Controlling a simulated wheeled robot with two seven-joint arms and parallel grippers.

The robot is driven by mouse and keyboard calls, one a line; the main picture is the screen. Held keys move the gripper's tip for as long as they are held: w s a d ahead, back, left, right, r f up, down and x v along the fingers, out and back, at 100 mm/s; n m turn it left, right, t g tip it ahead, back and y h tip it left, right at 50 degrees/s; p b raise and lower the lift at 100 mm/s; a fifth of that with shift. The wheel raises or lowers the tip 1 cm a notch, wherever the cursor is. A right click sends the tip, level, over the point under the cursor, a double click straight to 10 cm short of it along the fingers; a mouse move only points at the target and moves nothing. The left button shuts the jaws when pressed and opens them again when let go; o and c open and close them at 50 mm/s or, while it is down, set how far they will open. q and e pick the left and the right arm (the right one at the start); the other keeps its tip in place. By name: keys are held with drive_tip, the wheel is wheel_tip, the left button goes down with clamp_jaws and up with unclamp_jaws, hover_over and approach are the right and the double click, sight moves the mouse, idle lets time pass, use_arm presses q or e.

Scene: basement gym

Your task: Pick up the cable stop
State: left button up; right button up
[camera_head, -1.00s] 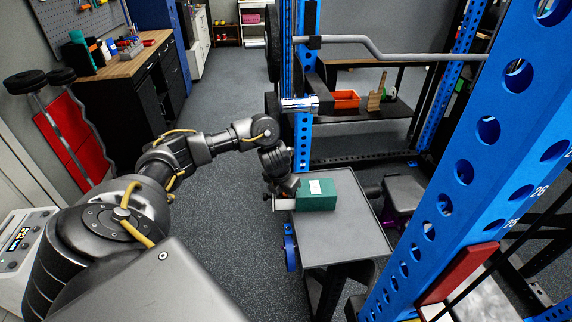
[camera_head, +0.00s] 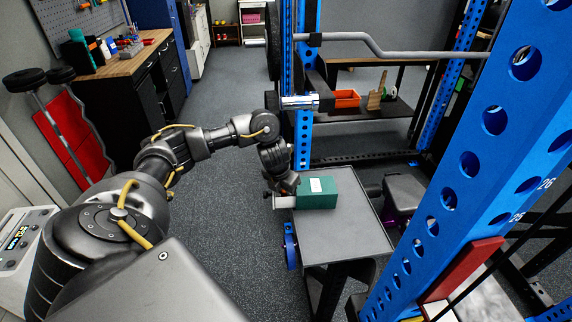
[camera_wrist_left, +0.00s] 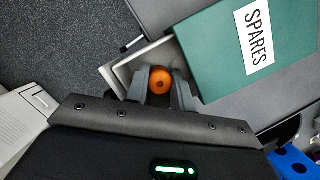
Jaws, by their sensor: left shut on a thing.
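The cable stop, a small round orange piece with a dark centre hole, shows in the left wrist view (camera_wrist_left: 160,80). It sits between the two grey fingers of my left gripper (camera_wrist_left: 158,84), which is shut on it. My right gripper is not in view.
A green box (camera_head: 318,198) labelled SPARES (camera_wrist_left: 258,36) stands right beside the gripper on the grey bench top (camera_head: 345,232). Blue rack uprights (camera_head: 462,170) rise to the right. The bench top's front part is bare, and open floor (camera_head: 225,215) lies to its left.

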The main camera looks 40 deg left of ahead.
use_arm(q)
wheel_tip(320, 180, up, 6)
drive_tip(key=shift+r+p, duration=0.25)
drive_tip(key=shift+p, duration=0.55)
drive_tip(key=s+d, duration=0.2)
drive_tip(key=s, duration=1.7)
drive_tip(key=shift+s+f+b, duration=0.25)
drive_tip(key=shift+b, duration=0.15)
drive_tip(key=shift+d, duration=0.15)
